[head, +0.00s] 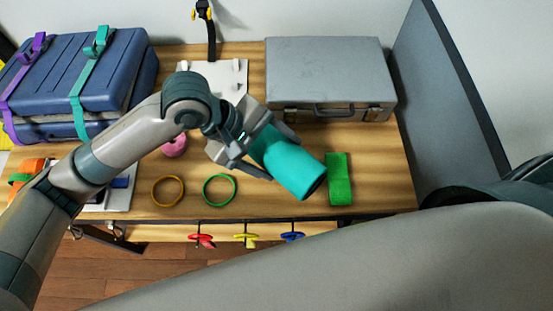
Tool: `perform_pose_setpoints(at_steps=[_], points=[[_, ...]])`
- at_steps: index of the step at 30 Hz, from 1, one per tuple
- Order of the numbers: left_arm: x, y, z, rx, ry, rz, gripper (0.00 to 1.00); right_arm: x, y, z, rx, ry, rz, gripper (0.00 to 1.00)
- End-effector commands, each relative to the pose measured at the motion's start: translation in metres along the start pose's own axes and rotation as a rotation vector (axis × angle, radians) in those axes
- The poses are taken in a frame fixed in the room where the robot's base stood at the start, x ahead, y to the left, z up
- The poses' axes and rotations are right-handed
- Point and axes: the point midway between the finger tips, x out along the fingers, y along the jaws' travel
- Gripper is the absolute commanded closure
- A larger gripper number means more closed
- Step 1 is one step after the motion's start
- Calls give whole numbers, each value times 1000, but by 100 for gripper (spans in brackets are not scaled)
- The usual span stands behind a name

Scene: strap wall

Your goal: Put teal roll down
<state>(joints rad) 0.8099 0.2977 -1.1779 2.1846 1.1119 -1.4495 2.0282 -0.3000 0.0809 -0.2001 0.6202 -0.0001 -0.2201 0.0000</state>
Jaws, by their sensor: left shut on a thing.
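The teal roll (294,166) is a thick cylinder lying slantwise, its dark open end toward the lower right. My left gripper (264,150) is shut on its upper left end. The roll is over the right-middle part of the wooden table (370,165); I cannot tell whether it touches the surface. My right gripper is not in view.
A grey metal case (330,72) stands behind. A blue case (75,80) with purple and teal straps is at the back left. A yellow ring (168,177), a green ring (219,175) and a pink roll (174,147) lie left. Red, yellow and blue items hang at the front edge.

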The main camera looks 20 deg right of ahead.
Motion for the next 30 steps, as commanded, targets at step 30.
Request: perform_pose_setpoints(at_steps=[30], points=[[34, -19, -14, 0, 1, 0, 17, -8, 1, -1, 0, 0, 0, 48]])
